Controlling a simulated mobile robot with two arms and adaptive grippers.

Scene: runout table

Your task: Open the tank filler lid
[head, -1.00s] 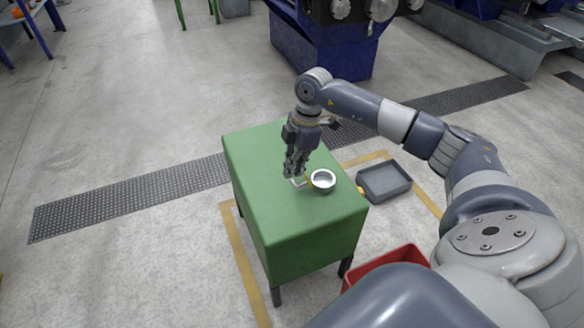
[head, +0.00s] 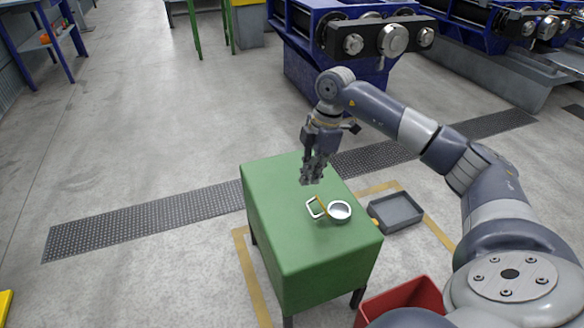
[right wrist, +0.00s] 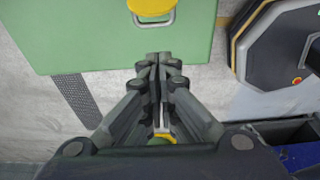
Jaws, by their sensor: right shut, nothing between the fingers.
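The tank is a green box (head: 290,245) on short dark legs in the middle of the head view. On its top is the round, silver-rimmed filler neck (head: 339,211), its opening uncovered. The yellow lid (head: 322,205) stands tilted up at the left side of the neck, seen nearly edge-on. Its pale loop handle (head: 313,209) points left. The right wrist view shows the yellow lid (right wrist: 150,5) and handle (right wrist: 153,18) at the top edge. My right gripper (head: 311,181) is shut and empty, above the tank top and apart from the handle. My left gripper is not in view.
A grey tray (head: 397,212) lies on the floor right of the tank. A red bin (head: 405,297) stands at the front right. Blue machinery (head: 330,80) is behind. Open floor lies to the left, crossed by a dark grating strip (head: 150,225).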

